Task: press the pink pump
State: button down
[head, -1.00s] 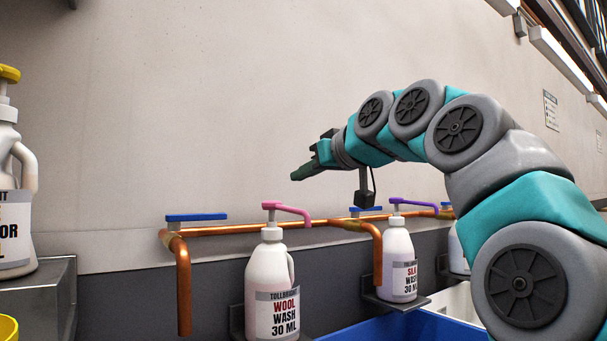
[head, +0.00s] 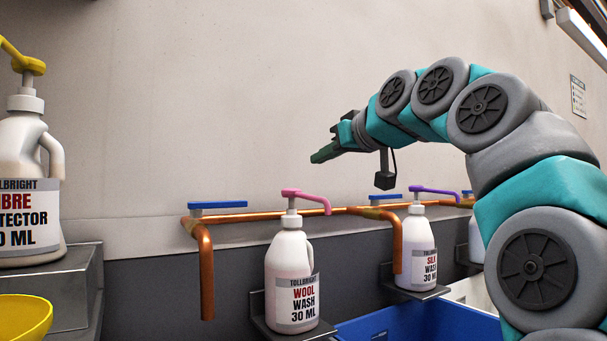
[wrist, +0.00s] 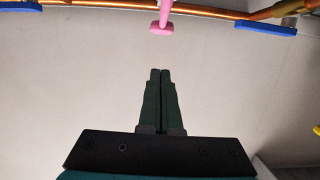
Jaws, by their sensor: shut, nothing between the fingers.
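The pink pump (head: 305,199) tops a white bottle labelled wool wash (head: 292,270), which stands upright on a dark wall bracket. In the wrist view the pink pump (wrist: 162,20) shows at the top centre, beyond my fingertips and apart from them. My gripper (head: 316,158) is shut and empty, in the air above the pump and slightly to its right in the head view. Its two dark green fingers lie together in the wrist view (wrist: 160,72). Nothing touches the pump.
A copper pipe (head: 250,217) with blue levers (head: 218,205) runs along the wall behind the bottles. A silk wash bottle with a purple pump (head: 434,190) stands to the right. A fibre protector bottle (head: 30,190), a yellow bowl (head: 22,318) and a blue bin (head: 420,322) are nearby.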

jog(key=shift+w+r, duration=0.2)
jog(key=shift+r, duration=0.75)
jog(key=shift+a+p, duration=0.2)
jog(key=shift+p, duration=0.1)
jog(key=shift+w+a, duration=0.1)
jog(key=p, duration=0.2)
send_over(296, 192)
notch_tip(296, 192, down, 2)
jog(key=shift+f, duration=0.1)
jog(key=shift+w+a+f, duration=0.1)
jog(key=shift+w+a, duration=0.05)
jog(key=shift+f+b, duration=0.9)
jog(key=shift+f, duration=1)
